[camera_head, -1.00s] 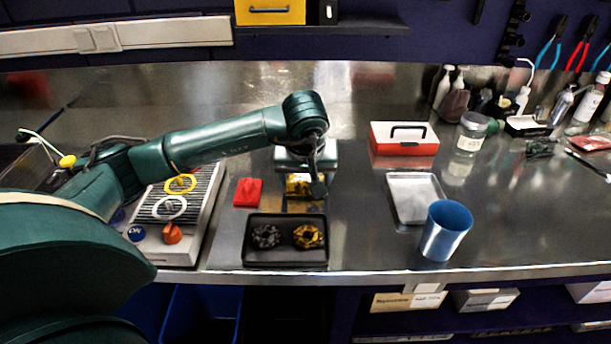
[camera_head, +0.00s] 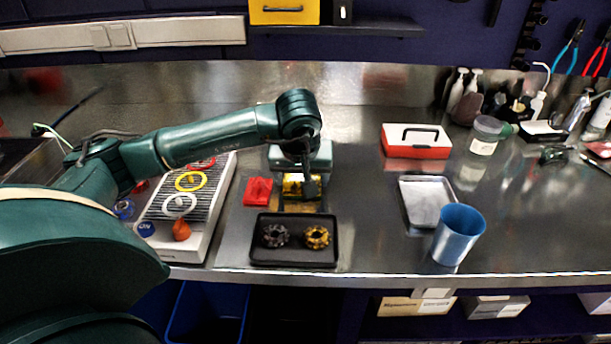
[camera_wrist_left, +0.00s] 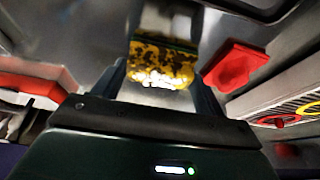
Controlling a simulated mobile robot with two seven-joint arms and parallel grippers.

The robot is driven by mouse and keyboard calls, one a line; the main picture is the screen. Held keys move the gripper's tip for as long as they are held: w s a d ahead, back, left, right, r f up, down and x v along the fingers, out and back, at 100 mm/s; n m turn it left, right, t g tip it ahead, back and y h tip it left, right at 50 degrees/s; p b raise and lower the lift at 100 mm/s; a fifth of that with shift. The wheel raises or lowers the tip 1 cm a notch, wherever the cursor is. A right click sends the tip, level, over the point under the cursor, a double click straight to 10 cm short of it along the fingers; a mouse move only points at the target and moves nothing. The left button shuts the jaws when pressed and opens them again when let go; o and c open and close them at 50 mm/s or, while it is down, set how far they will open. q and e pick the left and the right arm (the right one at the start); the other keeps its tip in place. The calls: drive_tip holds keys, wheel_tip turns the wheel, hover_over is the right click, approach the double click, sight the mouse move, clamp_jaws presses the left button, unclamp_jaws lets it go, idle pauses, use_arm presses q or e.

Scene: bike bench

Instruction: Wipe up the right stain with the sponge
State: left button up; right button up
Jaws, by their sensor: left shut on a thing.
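A yellow, dark-mottled block (camera_head: 292,185), which I take as the sponge, is in my left gripper (camera_head: 300,190), low over the bench behind the black tray. In the left wrist view the yellow block (camera_wrist_left: 163,62) sits between the fingers of my left gripper (camera_wrist_left: 160,85), which is shut on it. A brownish patch (camera_head: 300,207) shows on the steel just in front of the gripper; I cannot tell whether it is a stain or a reflection. No other stain is clear. My right gripper is not in view.
A black tray (camera_head: 294,262) with two dark and gold parts stands just in front. A red piece (camera_head: 258,191) lies left of the gripper, then a ribbed rack (camera_head: 212,200) with rings. A metal tray (camera_head: 427,203), blue cup (camera_head: 459,235) and red-white box (camera_head: 416,141) stand right.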

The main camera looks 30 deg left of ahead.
use_arm(q)
drive_tip(key=shift+f, duration=0.1)
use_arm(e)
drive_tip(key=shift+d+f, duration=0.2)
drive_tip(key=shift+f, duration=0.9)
use_arm(q)
wheel_tip(320, 180, up, 4)
drive_tip(key=p, duration=0.2)
drive_tip(key=shift+p, duration=0.4)
drive_tip(key=shift+r, duration=0.4)
drive_tip(key=shift+r+p, duration=0.15)
drive_tip(key=shift+p, duration=0.15)
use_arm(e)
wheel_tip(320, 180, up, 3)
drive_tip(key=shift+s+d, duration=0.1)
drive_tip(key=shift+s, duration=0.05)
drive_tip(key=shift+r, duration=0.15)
